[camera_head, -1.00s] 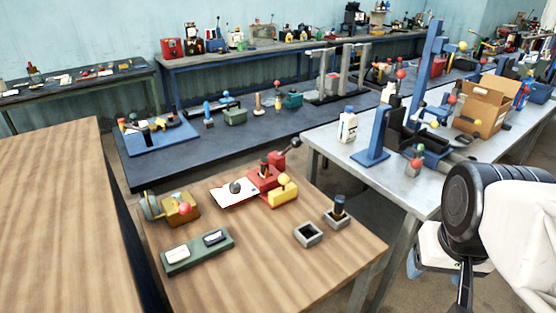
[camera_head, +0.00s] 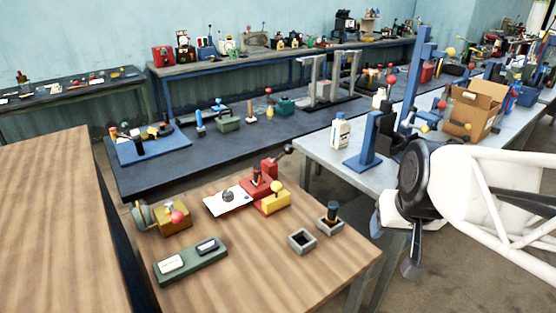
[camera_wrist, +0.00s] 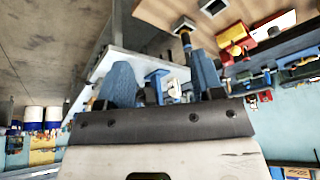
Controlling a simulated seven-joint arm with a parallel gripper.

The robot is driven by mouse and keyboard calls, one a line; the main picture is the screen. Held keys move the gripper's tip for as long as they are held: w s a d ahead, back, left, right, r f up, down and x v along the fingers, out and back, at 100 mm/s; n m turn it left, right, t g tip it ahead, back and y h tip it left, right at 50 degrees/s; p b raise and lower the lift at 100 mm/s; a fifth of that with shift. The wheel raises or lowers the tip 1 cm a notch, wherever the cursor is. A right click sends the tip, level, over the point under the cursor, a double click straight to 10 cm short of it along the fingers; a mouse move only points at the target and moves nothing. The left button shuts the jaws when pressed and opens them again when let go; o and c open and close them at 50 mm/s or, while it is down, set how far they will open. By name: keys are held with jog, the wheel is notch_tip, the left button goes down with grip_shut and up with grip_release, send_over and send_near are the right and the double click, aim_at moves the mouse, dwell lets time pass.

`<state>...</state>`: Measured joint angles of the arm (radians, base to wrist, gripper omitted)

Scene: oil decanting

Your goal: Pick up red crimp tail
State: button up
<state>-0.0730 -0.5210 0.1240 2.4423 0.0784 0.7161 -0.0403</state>
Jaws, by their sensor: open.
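A red press-like tool (camera_head: 258,184) with a black-knobbed lever stands at the back of the small wooden table, beside a yellow block (camera_head: 273,202) and a white sheet. I cannot tell which part is the red crimp tail. Red and yellow pieces of it also show at the upper right of the wrist view (camera_wrist: 234,34). My gripper (camera_head: 411,266) hangs at the right, beyond the wooden table's right edge and apart from the tool. In the wrist view its two blue fingers (camera_wrist: 164,78) are spread apart with nothing gripped between them.
Two square grey holders (camera_head: 301,241) stand front right on the wooden table (camera_head: 250,270), one with a dark peg (camera_head: 332,211). A green tray (camera_head: 190,262) and a brass device (camera_head: 165,219) are at left. A metal bench (camera_head: 318,150) with a blue stand (camera_head: 372,140) lies behind my gripper.

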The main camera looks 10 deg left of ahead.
jog(key=w+a+f+t+y, duration=0.1)
jog(key=w+a, duration=0.3)
jog(key=w, duration=0.2)
jog(key=w+a+t, duration=0.1)
jog(key=w+a, duration=0.3)
jog(key=w, duration=0.3)
jog(key=n+t, duration=0.1)
jog(key=t, duration=0.6)
send_near(257, 167)
jog(key=shift+y, duration=0.3)
jog(key=w+f, duration=0.2)
jog(key=w, duration=0.1)
jog(key=shift+w+a+f, duration=0.1)
jog(key=shift+w+f, duration=0.15)
jog(key=shift+w, duration=0.1)
jog(key=shift+x, duration=1.25)
jog(key=shift+w, duration=0.1)
jog(key=shift+x, duration=2.55)
